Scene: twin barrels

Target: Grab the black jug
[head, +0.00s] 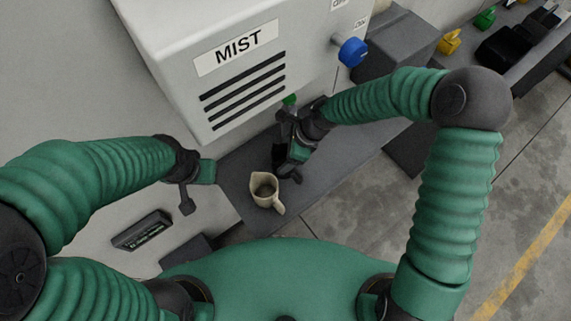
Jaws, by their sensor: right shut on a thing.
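My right gripper (293,145) is under the front of the white machine, above the dark shelf. It is shut on the black jug (278,157), a small dark shape partly hidden by the gripper. A beige jug (265,189) stands upright on the shelf, just nearer to me than the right gripper, with its handle to the lower right. My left gripper (197,186) is left of the beige jug, its fingers apart and empty.
The white machine (220,95) labelled MIST overhangs the dark grey shelf (237,184). It has a blue knob (352,52) on its right side. A small green part (289,99) shows below it. Yellow (449,41) and green (485,17) items lie on a bench at the upper right.

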